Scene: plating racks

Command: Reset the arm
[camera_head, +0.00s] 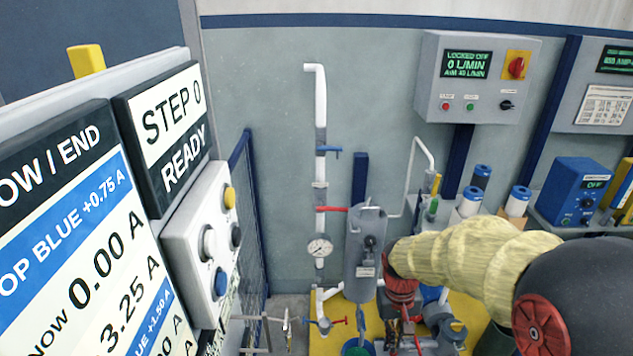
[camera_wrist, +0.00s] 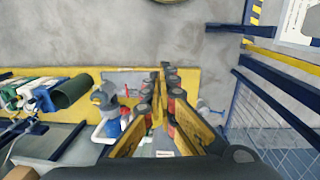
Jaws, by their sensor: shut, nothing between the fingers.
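My arm, in a pale yellow sleeve, reaches in from the right in the head view. My gripper (camera_head: 404,335) points down in front of the grey cylindrical vessel, and its fingertips are hard to make out there. In the wrist view my gripper (camera_wrist: 162,78) shows its yellow and dark fingers close together at the tips, shut with nothing held.
A grey vessel (camera_head: 366,255) and white pipe (camera_head: 320,110) stand close by the arm. A control panel (camera_head: 75,240) reading "STEP 0 READY" fills the left. A flow box (camera_head: 473,80) reads "LOCKED OFF". A blue mesh fence (camera_wrist: 265,110) stands right in the wrist view.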

